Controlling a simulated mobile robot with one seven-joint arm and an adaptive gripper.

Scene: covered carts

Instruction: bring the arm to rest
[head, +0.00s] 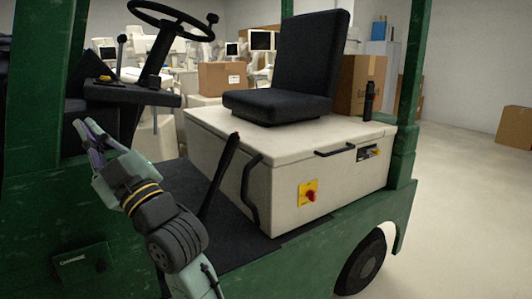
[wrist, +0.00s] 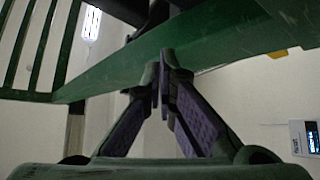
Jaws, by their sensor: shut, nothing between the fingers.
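My gripper (head: 88,132) is raised at the left of the head view, in front of the green cart's (head: 300,262) open footwell. It looks shut and holds nothing. In the wrist view its two purple-padded fingers (wrist: 164,75) lean together and meet at the tips. Behind the fingertips in that view is a green beam of the cart (wrist: 200,42). My arm bends up from the bottom edge of the head view and covers part of the cart's side and floor.
A steering wheel (head: 172,20) stands above the gripper. A black lever (head: 220,178) rises right of my arm. A black seat (head: 290,68) sits on a cream box (head: 230,135) with a red knob (head: 310,195). Cartons (head: 360,85) stand behind. Open floor (head: 470,200) lies at right.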

